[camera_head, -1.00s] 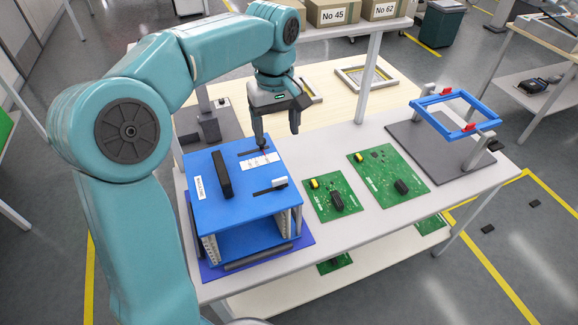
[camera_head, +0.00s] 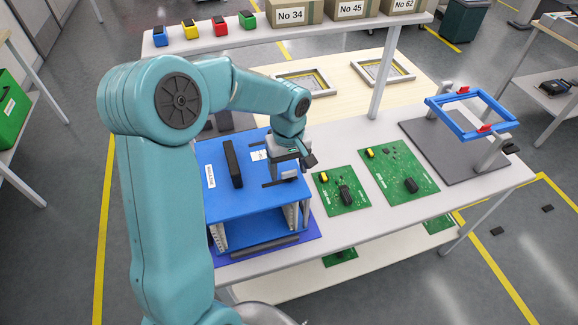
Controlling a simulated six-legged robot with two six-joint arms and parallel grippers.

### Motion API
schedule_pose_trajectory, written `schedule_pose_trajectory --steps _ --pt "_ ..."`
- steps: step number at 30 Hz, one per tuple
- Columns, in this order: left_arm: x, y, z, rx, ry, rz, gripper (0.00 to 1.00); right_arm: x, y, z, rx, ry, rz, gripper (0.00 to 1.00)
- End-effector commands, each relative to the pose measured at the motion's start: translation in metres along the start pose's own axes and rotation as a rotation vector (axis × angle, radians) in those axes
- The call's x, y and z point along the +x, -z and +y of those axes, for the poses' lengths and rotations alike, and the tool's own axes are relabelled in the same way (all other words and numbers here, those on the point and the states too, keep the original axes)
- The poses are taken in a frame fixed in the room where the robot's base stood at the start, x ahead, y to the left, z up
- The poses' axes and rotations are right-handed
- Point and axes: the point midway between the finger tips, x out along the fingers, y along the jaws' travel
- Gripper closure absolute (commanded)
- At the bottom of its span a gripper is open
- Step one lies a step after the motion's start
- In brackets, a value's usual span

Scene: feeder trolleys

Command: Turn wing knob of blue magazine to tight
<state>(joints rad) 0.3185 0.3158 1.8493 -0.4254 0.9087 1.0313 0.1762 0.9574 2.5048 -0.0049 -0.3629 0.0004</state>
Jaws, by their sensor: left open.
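The blue magazine (camera_head: 215,192) is a blue open-fronted box on a blue mat (camera_head: 260,250) at the left of the table. Its top has a black handle (camera_head: 233,163), a dark slot and a white label. A small light-grey piece (camera_head: 289,175), perhaps the wing knob, sits at the end of the slot near the right edge of the top. My left gripper (camera_head: 291,163) is open and points down over the right part of the top, close behind this piece. My arm partly hides the magazine's left side. I cannot tell whether the fingers touch the piece. My right gripper is out of view.
Two green circuit boards (camera_head: 342,203) (camera_head: 411,187) lie right of the magazine. A blue frame (camera_head: 446,99) stands on a grey plate at the far right. Small coloured bins (camera_head: 190,28) and boxes (camera_head: 294,12) stand on a raised shelf behind. Some white tabletop between is bare.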

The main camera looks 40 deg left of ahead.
Motion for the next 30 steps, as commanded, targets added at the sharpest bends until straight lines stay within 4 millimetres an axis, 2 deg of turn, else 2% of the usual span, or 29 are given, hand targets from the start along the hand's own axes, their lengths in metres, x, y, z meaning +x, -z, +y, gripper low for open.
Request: schedule_pose_trajectory --steps 4,11,16,17,30 --pt "0.0076 0.0008 0.0008 0.0 0.0 0.0 0.3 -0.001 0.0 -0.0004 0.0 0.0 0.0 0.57" --pt "0.0083 0.0009 0.0018 0.0 0.0 0.001 0.3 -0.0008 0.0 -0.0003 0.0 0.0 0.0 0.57" --pt "0.0081 0.0008 0.0017 0.0 0.0 0.0 0.82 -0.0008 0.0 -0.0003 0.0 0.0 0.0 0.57" --pt "0.0081 0.0009 0.0016 0.0 0.0 0.0 0.86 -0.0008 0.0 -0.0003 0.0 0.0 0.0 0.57" --pt "0.0095 0.0015 0.0015 0.088 0.0 0.002 0.86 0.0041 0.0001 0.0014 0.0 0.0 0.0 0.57"
